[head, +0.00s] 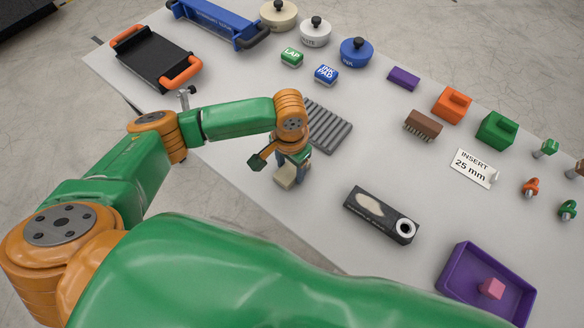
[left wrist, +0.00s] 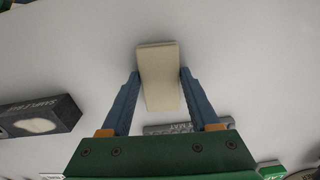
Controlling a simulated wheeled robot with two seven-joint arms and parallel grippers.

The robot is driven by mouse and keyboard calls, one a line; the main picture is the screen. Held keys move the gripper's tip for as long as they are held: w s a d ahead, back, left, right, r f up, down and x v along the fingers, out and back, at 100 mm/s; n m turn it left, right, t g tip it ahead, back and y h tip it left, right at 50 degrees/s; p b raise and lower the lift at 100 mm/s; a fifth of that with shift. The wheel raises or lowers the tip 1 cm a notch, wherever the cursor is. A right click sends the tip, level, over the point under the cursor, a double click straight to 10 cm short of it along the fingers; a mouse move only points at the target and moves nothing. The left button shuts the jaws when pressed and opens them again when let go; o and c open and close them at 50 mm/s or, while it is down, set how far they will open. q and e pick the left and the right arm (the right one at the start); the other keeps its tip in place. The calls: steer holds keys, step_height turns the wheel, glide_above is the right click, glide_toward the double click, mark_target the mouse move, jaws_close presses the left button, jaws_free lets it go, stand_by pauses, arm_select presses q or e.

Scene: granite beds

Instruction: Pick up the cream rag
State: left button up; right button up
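The cream rag (head: 284,177) is a small pale folded block in the middle of the near part of the table. It also shows in the left wrist view (left wrist: 160,75), between the two blue fingers. My left gripper (head: 289,168) points down over it. In the left wrist view my left gripper (left wrist: 160,78) has a fingertip against each side of the rag, with no clear gap. Whether the rag is clear of the table I cannot tell. My right gripper is not in view.
A grey ribbed mat (head: 327,125) lies just behind the gripper. A black tray with orange handles (head: 155,58) is at back left.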

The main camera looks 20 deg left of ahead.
arm_select(q)
steer(key=shift+w, duration=0.15)
steer(key=c, duration=0.3)
steer(key=shift+r, duration=0.4)
steer(key=s+d+r+p, duration=0.1)
steer(key=s+d+r, duration=0.1)
steer(key=s+r, duration=0.2)
steer(key=s+d+r, duration=0.2)
steer(key=s+r, duration=0.2)
steer(key=s+d+r+p, duration=0.1)
steer(key=s+d+r, duration=0.2)
steer(key=s+r, duration=0.1)
steer(key=shift+s+p, duration=0.1)
steer(key=shift+p, duration=0.2)
